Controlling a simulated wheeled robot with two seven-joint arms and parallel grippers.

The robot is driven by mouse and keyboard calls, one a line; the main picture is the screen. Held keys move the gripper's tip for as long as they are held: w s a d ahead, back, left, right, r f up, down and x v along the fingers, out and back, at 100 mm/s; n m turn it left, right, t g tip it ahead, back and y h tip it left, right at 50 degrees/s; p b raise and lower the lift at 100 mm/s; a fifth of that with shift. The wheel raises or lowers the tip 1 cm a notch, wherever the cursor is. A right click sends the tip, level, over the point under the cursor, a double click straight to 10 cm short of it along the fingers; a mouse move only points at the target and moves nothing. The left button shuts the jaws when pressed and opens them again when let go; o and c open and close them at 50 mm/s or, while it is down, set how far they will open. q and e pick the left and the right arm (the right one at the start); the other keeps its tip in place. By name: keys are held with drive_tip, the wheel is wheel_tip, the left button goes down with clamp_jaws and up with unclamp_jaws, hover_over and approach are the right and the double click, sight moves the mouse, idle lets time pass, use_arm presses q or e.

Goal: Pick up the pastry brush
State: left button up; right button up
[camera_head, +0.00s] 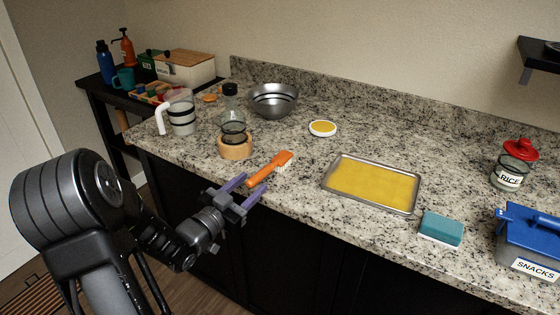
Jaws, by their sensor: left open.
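The pastry brush (263,173) has an orange handle and lies on the speckled granite counter near its front edge. Its bristle end points to the back right and its handle end to the front left. My left gripper (245,191) is open, with two purple-grey fingers at the counter's front edge. My right gripper is not in view.
A measuring jug (182,115), a steel bowl (273,100) and a small yellow dish (322,128) are farther back. A yellow-lined tray (325,178) and a teal sponge (441,228) lie to the right.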

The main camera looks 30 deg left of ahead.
sight(264, 169)
use_arm(q)
drive_tip(key=shift+w, duration=0.95)
drive_tip(key=shift+w+p, duration=0.3)
drive_tip(key=shift+w, duration=0.05)
drive_tip(key=w+p, duration=0.1)
drive_tip(key=w, duration=0.2)
drive_tip(key=shift+w+a, duration=0.15)
drive_tip(key=shift+w, duration=0.6)
drive_tip(key=shift+c, duration=0.4)
clamp_jaws()
